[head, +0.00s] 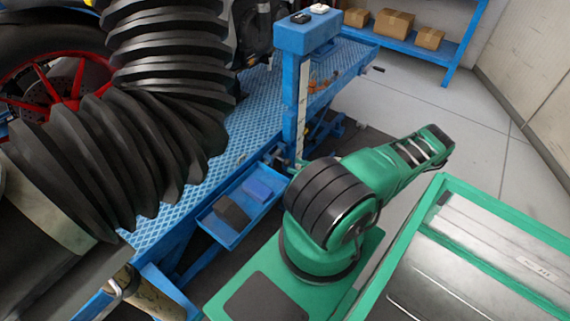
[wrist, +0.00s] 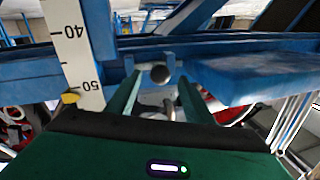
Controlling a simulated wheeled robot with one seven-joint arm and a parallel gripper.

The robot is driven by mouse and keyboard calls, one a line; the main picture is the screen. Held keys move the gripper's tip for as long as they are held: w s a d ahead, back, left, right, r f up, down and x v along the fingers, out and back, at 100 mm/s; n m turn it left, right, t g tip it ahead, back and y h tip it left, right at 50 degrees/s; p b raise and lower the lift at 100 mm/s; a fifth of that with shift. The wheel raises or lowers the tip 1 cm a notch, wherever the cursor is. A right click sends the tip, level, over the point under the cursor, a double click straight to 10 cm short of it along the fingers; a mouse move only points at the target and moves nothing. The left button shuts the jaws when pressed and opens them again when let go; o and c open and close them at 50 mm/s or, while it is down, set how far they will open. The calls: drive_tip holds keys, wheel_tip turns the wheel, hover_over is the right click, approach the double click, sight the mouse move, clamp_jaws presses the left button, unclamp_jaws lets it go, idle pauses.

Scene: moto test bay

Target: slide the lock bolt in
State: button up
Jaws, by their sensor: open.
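In the wrist view a round, dark metal end (wrist: 160,74), which looks like the lock bolt, faces me from under the blue lift frame (wrist: 140,44). My gripper (wrist: 159,82) has its two green fingers apart, one on each side of the bolt end in the picture. I see no contact, and the depth between fingers and bolt is hard to judge. The bolt's shaft is hidden behind its end. In the head view the lift's blue post (head: 290,95) stands mid-picture; I cannot make out the bolt or my fingers there.
A white scale (wrist: 77,45) with a yellow pointer (wrist: 70,98) is left of the fingers. A blue tray (head: 213,229) with two small blocks juts from the lift. A black ribbed hose (head: 170,75) fills the left. A green-edged bench (head: 480,245) stands right. Grey floor (head: 395,100) is open behind.

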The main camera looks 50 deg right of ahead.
sight(287, 162)
drive_tip(key=shift+x, duration=2.75)
